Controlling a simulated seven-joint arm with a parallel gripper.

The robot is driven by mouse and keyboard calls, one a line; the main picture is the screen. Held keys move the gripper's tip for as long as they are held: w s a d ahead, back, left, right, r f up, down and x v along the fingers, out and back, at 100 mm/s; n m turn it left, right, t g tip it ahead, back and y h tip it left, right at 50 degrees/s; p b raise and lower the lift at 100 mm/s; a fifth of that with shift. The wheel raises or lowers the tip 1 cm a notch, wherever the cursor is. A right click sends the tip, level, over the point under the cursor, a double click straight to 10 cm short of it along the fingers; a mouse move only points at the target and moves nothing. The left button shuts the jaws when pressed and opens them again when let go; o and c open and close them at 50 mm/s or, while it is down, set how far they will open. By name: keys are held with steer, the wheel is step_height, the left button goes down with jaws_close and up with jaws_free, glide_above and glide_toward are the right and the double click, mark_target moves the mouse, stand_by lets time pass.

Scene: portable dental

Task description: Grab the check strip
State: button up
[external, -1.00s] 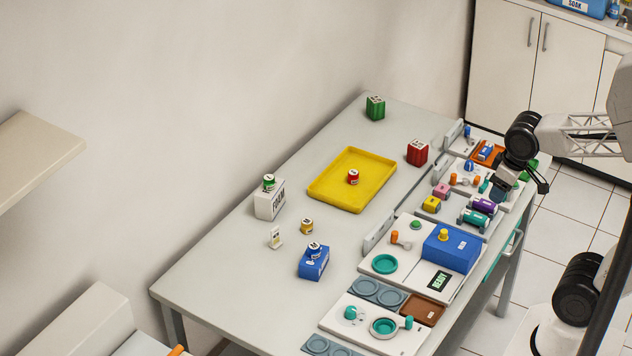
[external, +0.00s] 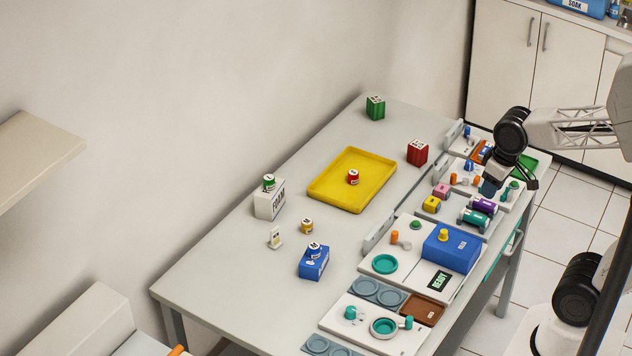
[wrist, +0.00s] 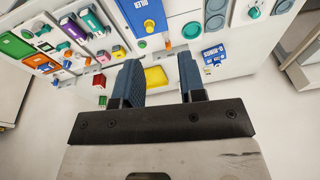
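A small pale upright piece with a yellowish mark (external: 276,238), which looks like the check strip, stands on the table left of the yellow jar (external: 307,226). Its print is too small to read. My gripper (external: 490,190) is far from it, above the stations at the right side of the table. In the wrist view my gripper (wrist: 160,60) is open, with two dark blue fingers apart and nothing between them. I cannot make out the strip clearly in the wrist view.
A blue box (external: 314,264) with a jar on top and a white box (external: 269,203) with a green jar flank the strip. A yellow tray (external: 330,196) holds a red jar. Station panels with knobs line the right edge. The table's left end is clear.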

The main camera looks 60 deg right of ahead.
steer(key=w+a+f+m+g+y, duration=0.1)
steer(key=w+a+m+y, duration=0.1)
steer(key=w, duration=0.5)
steer(key=w+a+m+g+y, duration=0.1)
steer(key=w+a+m+y, duration=0.15)
steer(key=w, duration=0.55)
steer(key=m+y, duration=0.6)
steer(key=m, duration=0.3)
glide_toward(277, 226)
steer(key=s+a+r, duration=0.3)
steer(key=s+r, duration=0.5)
steer(key=s, duration=0.4)
steer(key=w+f+m, duration=0.1)
steer(key=w+f, duration=0.2)
steer(key=f, duration=0.1)
steer(key=w+f+m+t+y, duration=0.1)
steer(key=w+f+m, duration=0.1)
steer(key=w+f, duration=0.1)
steer(key=w+f+m+t+y, duration=0.1)
steer(key=w+f+m, duration=0.1)
steer(key=w+f, duration=0.2)
steer(key=shift+w+a+f+y, duration=0.15)
steer(key=shift+w+a+f, duration=0.05)
steer(key=shift+w, duration=0.2)
steer(key=shift+w+a+f+y, duration=0.1)
steer(key=shift+w+a+f, duration=0.05)
steer(key=shift+w, duration=0.2)
steer(key=shift+x, duration=1.35)
steer(key=shift+x, duration=2.6)
